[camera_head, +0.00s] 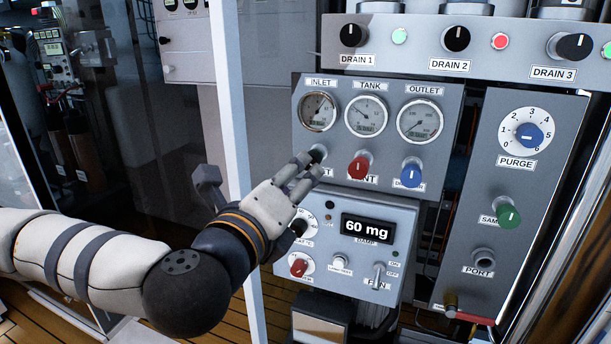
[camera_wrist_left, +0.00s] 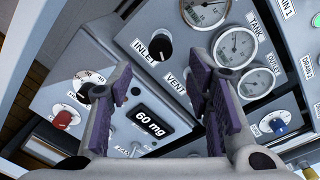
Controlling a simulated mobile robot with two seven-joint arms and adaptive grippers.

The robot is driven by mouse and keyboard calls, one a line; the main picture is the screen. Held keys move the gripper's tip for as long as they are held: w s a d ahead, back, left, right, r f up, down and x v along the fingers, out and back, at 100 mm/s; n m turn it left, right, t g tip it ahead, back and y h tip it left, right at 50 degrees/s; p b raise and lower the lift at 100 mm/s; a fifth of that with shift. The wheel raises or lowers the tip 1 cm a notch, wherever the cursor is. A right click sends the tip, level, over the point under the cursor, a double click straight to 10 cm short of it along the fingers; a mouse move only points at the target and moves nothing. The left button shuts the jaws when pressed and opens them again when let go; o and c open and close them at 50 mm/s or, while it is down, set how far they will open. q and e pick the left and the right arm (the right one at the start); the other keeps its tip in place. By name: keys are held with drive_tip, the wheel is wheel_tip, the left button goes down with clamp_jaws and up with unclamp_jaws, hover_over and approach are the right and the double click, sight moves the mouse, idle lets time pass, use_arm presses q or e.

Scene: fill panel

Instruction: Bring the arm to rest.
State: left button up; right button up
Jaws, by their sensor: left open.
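My left arm comes in from the left in the head view. My left gripper (camera_head: 311,166) is in front of the gauge panel (camera_head: 388,92), with its fingers pointing at the black INLET knob (camera_head: 318,153). In the left wrist view the gripper (camera_wrist_left: 159,75) is open, its two purple-padded fingers apart with nothing held between them. The INLET knob (camera_wrist_left: 156,45) shows beyond the fingertips, in line with the gap. Whether a finger touches it is unclear. The hand partly covers the INLET label in the head view. My right gripper is not in view.
The red VENT knob (camera_head: 359,166) is close right of the fingertips. Below is a box with a 60 mg display (camera_head: 367,230) and a red knob (camera_head: 299,266). A white post (camera_head: 231,110) stands behind the forearm. A PURGE panel (camera_head: 515,200) is at right.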

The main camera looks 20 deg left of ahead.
use_arm(q)
drive_tip(key=s+d+f+m+g+h+p, duration=0.1)
drive_tip(key=s+d+f+m+g+h, duration=0.3)
drive_tip(key=s+d+f+m, duration=0.5)
drive_tip(key=s+d+f+m+g+h+p, duration=0.2)
drive_tip(key=s+d+f+m+g, duration=0.4)
drive_tip(key=f+m, duration=0.55)
drive_tip(key=s+a+f+m+g+p, duration=0.1)
drive_tip(key=s+f+m+g, duration=0.1)
drive_tip(key=s+f+m, duration=0.4)
drive_tip(key=s+f+m+g, duration=0.2)
drive_tip(key=s+f+m, duration=0.1)
drive_tip(key=s, duration=0.4)
drive_tip(key=s+a+f+m+g+y+p, duration=0.1)
drive_tip(key=s+a+f+m+g+y, duration=0.1)
drive_tip(key=s+a+m, duration=0.5)
drive_tip(key=s+a+f+m+g+y+p, duration=0.1)
drive_tip(key=s+a+m+g+y, duration=0.3)
drive_tip(key=s+a+m, duration=0.4)
drive_tip(key=a+f, duration=0.1)
drive_tip(key=a, duration=0.3)
drive_tip(key=shift+s+a+f, duration=0.15)
drive_tip(key=shift+s+f, duration=0.1)
drive_tip(key=shift+s, duration=0.1)
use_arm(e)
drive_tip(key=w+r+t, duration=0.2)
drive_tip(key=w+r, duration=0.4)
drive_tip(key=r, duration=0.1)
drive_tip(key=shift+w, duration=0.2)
